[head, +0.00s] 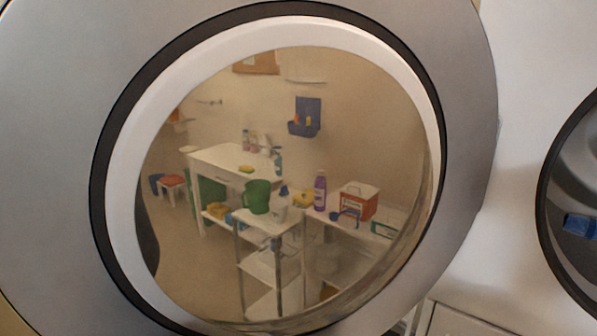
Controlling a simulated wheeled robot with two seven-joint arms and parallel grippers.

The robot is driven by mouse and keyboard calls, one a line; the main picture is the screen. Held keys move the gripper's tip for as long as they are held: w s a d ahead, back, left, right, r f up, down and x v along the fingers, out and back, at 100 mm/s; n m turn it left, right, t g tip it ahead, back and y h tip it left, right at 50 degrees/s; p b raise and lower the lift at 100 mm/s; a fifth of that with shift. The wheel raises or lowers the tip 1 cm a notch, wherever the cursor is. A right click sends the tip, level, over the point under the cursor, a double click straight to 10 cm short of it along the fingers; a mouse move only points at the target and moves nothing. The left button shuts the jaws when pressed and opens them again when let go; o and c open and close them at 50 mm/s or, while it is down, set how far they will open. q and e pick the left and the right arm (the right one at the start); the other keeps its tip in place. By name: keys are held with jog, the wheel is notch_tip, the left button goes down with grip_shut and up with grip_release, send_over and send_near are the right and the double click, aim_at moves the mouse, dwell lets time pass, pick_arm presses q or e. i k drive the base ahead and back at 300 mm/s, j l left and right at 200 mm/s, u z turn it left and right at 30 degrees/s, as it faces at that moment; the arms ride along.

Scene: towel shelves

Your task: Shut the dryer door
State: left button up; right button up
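The dryer door (470,130) fills most of the head view, very close to the camera. It is a big grey disc with a black ring and a white ring around a round pane (220,110). The door appears to stand open, with a pale wall or panel behind its right edge. A dark-rimmed round opening (548,190) is cut off at the right edge of the view, with a blue item (580,225) inside; I cannot tell for sure that it belongs to this dryer. Neither gripper shows.
In the pane a room shows, mirrored or seen through: a white table (225,158), a shelf cart (270,262), a green jug (257,196), a purple bottle (320,190) and a red and white box (358,201). A pale panelled unit (460,322) is at the lower right.

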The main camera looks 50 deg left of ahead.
aim_at(88, 87)
jog(key=k+l, duration=0.15)
jog(key=k, duration=0.2)
jog(key=k+l, duration=0.15)
jog(key=k, duration=0.2)
jog(key=k+l+z, duration=0.1)
jog(key=k, duration=0.25)
jog(key=k+z, duration=0.25)
jog(key=k, duration=1.05)
jog(key=k+j+z, duration=0.15)
jog(key=k+j, duration=0.3)
jog(key=k+j+z, duration=0.15)
jog(key=k+j, duration=0.3)
jog(key=j, duration=0.2)
jog(key=j+z, duration=0.15)
jog(key=j, duration=0.85)
jog(key=k+j+z, duration=0.15)
jog(key=j, duration=0.9)
jog(key=i+j, duration=0.1)
jog(key=j, duration=0.25)
jog(key=i+j, duration=0.1)
jog(key=j, duration=0.3)
jog(key=i+j, duration=0.1)
jog(key=j, duration=0.25)
